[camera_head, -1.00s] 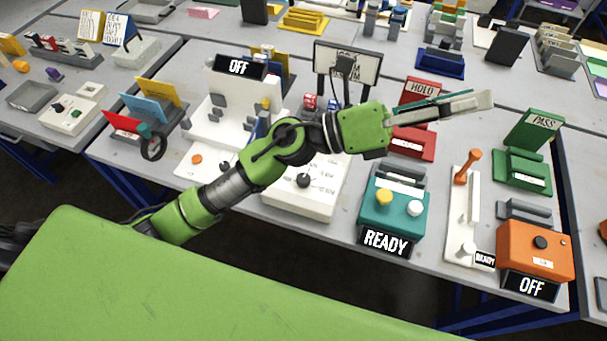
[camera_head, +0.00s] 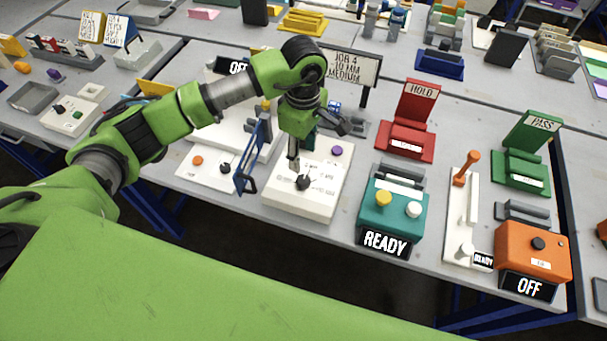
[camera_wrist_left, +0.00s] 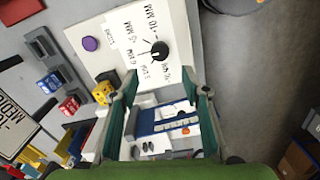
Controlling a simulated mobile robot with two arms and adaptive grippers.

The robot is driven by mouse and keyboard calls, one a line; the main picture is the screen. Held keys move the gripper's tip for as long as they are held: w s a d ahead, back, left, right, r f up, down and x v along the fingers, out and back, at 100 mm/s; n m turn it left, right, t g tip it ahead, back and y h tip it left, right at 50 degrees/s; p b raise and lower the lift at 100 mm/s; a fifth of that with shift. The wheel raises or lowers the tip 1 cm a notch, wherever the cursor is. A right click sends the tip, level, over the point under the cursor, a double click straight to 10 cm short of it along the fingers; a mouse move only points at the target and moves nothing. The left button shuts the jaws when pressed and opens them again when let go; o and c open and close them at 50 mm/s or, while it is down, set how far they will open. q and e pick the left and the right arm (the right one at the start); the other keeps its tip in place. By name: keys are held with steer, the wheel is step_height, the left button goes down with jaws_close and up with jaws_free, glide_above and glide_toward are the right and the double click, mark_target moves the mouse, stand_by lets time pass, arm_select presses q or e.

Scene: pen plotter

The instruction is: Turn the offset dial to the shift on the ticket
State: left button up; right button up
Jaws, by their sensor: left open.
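The offset dial (camera_head: 303,183) is a black knob on the sloped white box in the middle of the table. In the left wrist view the dial (camera_wrist_left: 159,50) is ringed by millimetre labels, one reading 10 MM; I cannot tell its setting surely. The ticket (camera_head: 352,65) stands behind and reads JOB 4, 10 MM, MEDIUM. My left gripper (camera_head: 315,145) hangs over the back of the box, above the dial. In the left wrist view its fingers (camera_wrist_left: 163,88) are spread and empty, with the dial beyond the tips. My right gripper is not in view.
A purple button (camera_head: 337,150) is on the same box. A blue upright plate (camera_head: 247,160) stands close left. The teal READY box (camera_head: 395,208) is to the right, then a white lever plate and the orange OFF box (camera_head: 533,250).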

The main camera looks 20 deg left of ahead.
mark_target(303, 179)
arm_select(q)
step_height(303, 179, down, 10)
steer(key=p, duration=0.2)
steer(key=shift+d+r+p, duration=0.1)
steer(key=shift+r+p, duration=0.05)
steer(key=shift+p, duration=0.2)
steer(key=shift+f, duration=0.65)
steer(key=c, duration=1.1)
